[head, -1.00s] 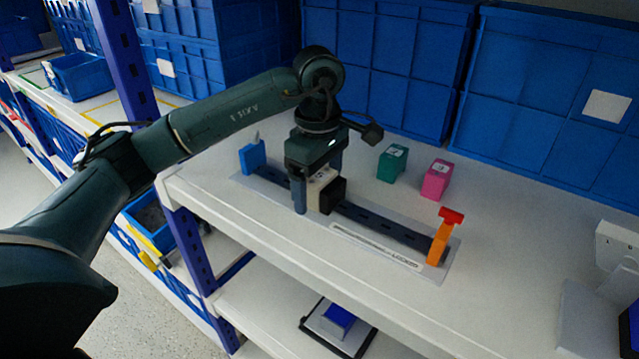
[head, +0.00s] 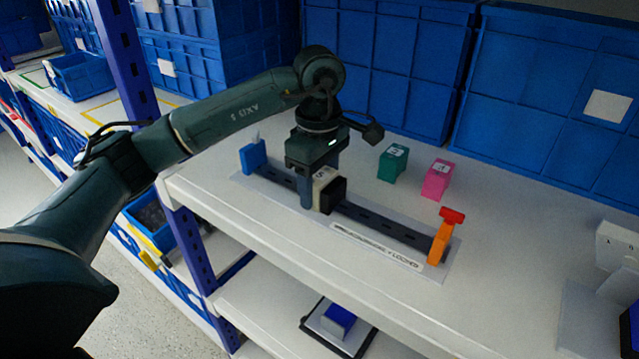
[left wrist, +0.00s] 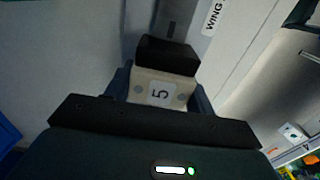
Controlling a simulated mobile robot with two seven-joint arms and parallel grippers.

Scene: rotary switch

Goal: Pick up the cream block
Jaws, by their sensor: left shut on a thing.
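The cream block (head: 321,181) sits on the dark slotted rail (head: 380,225) on the shelf, against a black block (head: 333,195). In the left wrist view the cream block (left wrist: 160,90) shows a label with a 5, and the black block (left wrist: 167,54) lies just beyond it. My left gripper (head: 314,185) points down and is shut on the cream block, one finger on each side. The fingers partly hide the block in the head view. I cannot tell whether the block is clear of the rail. My right gripper is not in view.
A blue end piece (head: 253,156) and an orange post with a red top (head: 440,240) stand at the rail's ends. A teal block (head: 392,162) and a pink block (head: 437,179) stand behind it. Large blue crates (head: 390,65) line the back.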

